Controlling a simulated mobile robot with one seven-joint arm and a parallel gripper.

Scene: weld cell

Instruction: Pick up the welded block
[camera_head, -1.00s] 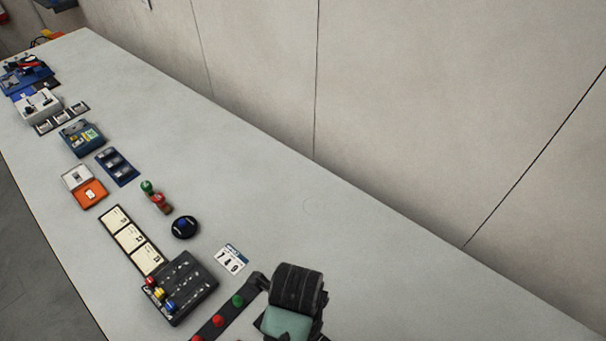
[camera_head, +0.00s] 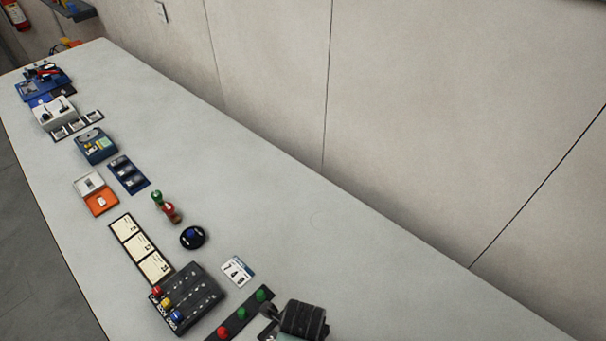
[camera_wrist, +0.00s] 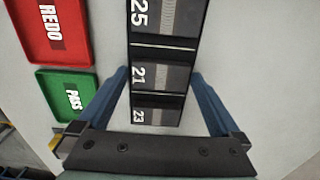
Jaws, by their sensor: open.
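In the wrist view, a dark strip (camera_wrist: 135,48) runs up the picture, with cells numbered 25, 21 and 23 from top to bottom. Grey metal-looking faces show in the cells marked 25 (camera_wrist: 172,18) and 21 (camera_wrist: 172,76); the one marked 23 (camera_wrist: 165,108) is darker. I cannot tell which of these, if any, is the welded block. My gripper (camera_wrist: 160,74) is open, with one blue finger on each side of the strip around the lower cells. Nothing is held between the fingers. I cannot tell its height above the strip.
A red tray marked REDO (camera_wrist: 80,25) and a green tray marked PASS (camera_wrist: 50,95) lie left of the strip. In the head view, a long pale bench (camera_head: 330,250) carries several trays and a black switch box (camera_head: 190,298) along its near side. Its wall side is clear.

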